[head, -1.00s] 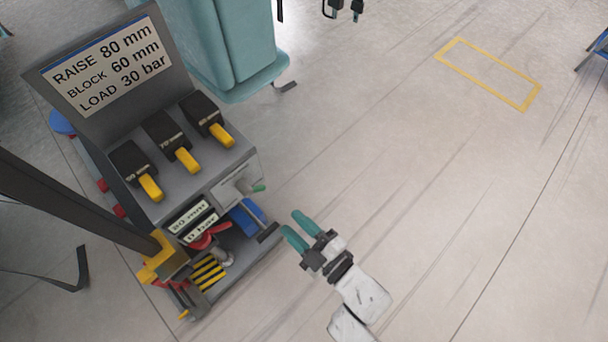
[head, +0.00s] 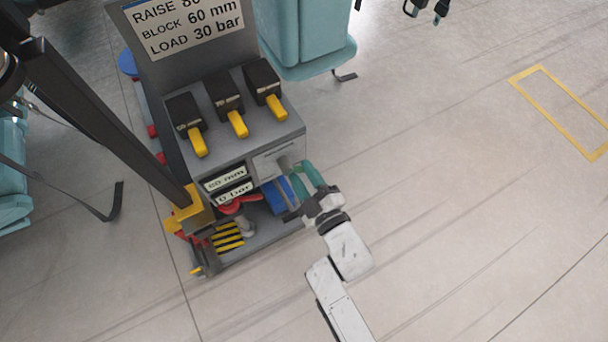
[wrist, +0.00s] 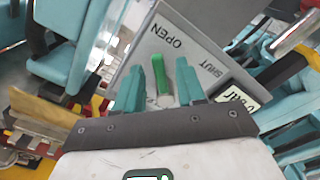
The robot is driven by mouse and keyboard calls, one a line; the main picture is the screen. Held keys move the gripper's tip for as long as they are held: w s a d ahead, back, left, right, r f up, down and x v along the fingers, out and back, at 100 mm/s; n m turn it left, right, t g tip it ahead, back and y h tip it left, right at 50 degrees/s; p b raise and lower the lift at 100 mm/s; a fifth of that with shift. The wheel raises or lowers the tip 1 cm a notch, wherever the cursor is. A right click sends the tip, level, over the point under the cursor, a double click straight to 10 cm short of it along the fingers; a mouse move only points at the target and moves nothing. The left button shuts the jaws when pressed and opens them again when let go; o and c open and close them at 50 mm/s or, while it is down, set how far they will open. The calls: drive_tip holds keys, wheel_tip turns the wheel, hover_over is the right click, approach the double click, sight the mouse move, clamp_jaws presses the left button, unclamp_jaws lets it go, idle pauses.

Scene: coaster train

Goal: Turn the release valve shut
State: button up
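The release valve's green lever (wrist: 161,78) shows in the wrist view in front of a grey panel (wrist: 188,52) marked OPEN and SHUT. The words appear upside down there. The lever's upper end is nearer OPEN. My gripper (wrist: 163,85) is open, with one teal finger on each side of the lever and a visible gap to each. I cannot tell how deep the lever sits between them. In the head view my gripper (head: 307,180) is at the right front of the grey cart (head: 285,135) and hides the lever.
Displays on the cart read 80 mm (head: 223,178) and 0 bar (head: 235,192). A sign (head: 185,25) stands above black blocks with yellow handles (head: 238,124). A dark bar (head: 110,120) slants up left from a yellow collar (head: 190,215). The floor at right is clear.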

drive_tip(key=shift+c, duration=0.2)
clamp_jaws()
